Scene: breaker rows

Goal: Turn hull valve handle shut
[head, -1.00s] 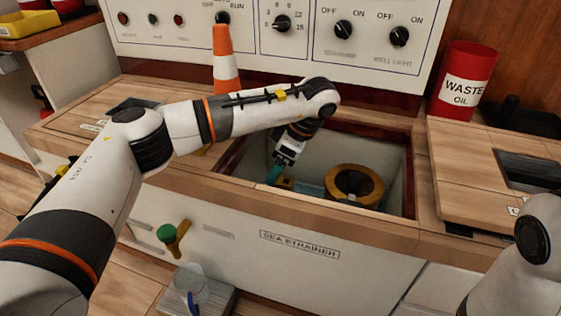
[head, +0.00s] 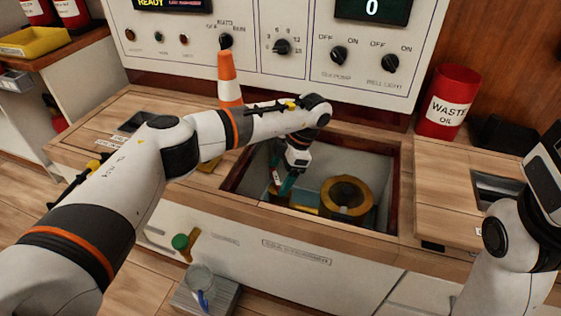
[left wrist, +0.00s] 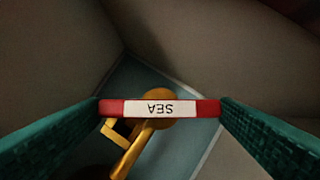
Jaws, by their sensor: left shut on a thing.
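The hull valve handle is a red bar with a white label reading SEA, upside down in the left wrist view (left wrist: 160,108). Its red part also shows small in the head view (head: 276,176), inside the open well. My left gripper (head: 284,184) reaches down into the well. Its teal fingers are shut on the two ends of the handle. A brass valve body (left wrist: 158,97) with a yellow stem lies beyond the handle in the left wrist view. My right arm shows at the right edge of the head view; its gripper is out of sight.
The well has a wooden rim (head: 325,233) around it. A brass ring-topped strainer (head: 347,193) stands in its right part. An orange and white cone (head: 229,80) stands behind my left arm. A red waste oil bin (head: 444,103) stands at the right.

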